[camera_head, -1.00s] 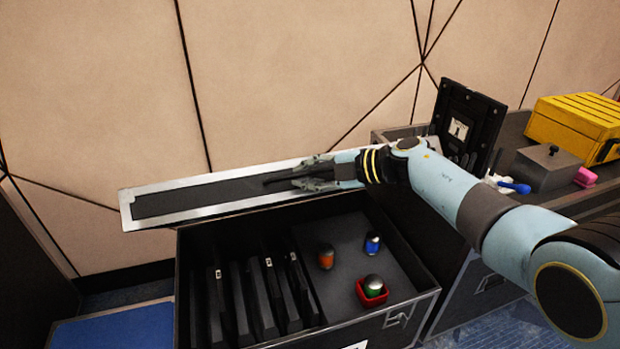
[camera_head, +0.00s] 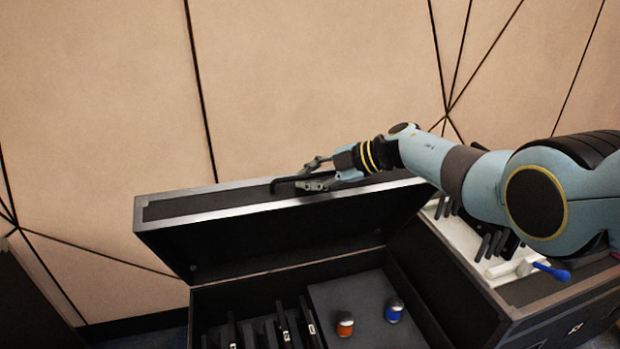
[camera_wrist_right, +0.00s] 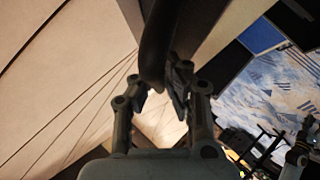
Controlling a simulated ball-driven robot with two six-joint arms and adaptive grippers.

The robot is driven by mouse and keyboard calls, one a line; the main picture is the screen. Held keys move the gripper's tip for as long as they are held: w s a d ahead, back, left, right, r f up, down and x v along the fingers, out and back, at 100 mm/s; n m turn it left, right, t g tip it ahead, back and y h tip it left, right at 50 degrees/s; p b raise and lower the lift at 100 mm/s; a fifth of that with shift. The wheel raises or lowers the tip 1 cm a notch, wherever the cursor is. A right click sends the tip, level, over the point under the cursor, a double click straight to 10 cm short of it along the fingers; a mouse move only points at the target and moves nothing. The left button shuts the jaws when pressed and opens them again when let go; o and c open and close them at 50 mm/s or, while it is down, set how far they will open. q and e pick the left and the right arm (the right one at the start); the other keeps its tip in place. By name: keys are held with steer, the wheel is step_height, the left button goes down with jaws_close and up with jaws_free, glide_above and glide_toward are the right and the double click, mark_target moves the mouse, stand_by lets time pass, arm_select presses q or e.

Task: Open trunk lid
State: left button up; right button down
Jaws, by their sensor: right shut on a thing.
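The trunk lid (camera_head: 270,239) is raised and tilted back, its dark inner face showing above the open trunk (camera_head: 265,276) in the head view. My right gripper (camera_head: 303,180) is shut on the black lid handle (camera_head: 288,184) at the lid's upper edge. In the right wrist view the dark handle (camera_wrist_right: 156,45) passes between the fingers (camera_wrist_right: 158,92). My left gripper is not in view.
Inside the trunk are several black slotted items (camera_head: 283,326), an orange can (camera_head: 345,324) and a blue can (camera_head: 394,310). A second case (camera_head: 545,305) with tools, including a blue-handled one (camera_head: 552,271), stands at the right. A panelled wall (camera_head: 310,90) rises behind.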

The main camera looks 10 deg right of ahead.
steer(key=c, duration=1.4)
jaws_free()
steer(key=shift+s, duration=0.1)
